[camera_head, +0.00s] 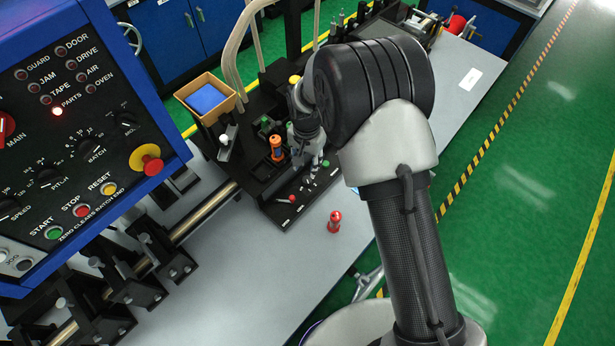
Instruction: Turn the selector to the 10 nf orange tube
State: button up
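An orange tube (276,148) stands upright in the black machine block (250,170), left of my gripper. A green-topped piece (267,124) stands just behind it. A small red-tipped lever (288,199) lies on the front panel of the block; it may be the selector, but no label there is readable. Small white marks (312,178) are on the panel to its right. My gripper (308,158) is over the block, just right of the orange tube. Its fingers are small and partly lost against the dark block, so I cannot tell their opening or any contact.
A blue control panel (75,130) with knobs and buttons fills the left. An orange bin (211,97) with a blue thing inside stands behind the block. A red piece (334,222) stands on the grey table (250,285). Clamps line a rail at front left.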

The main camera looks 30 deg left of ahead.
aim_at(307, 180)
notch_tip(307, 180, down, 9)
jog(key=shift+r, duration=0.1)
jog(key=shift+c, duration=0.5)
jog(key=c, duration=0.7)
jog(key=shift+b, duration=0.45)
jog(key=n+b, duration=0.3)
jog(key=n, duration=0.2)
jog(key=shift+n, duration=0.3)
jog(key=n+b, duration=0.2)
jog(key=n, duration=0.3)
jog(key=shift+n, duration=0.7)
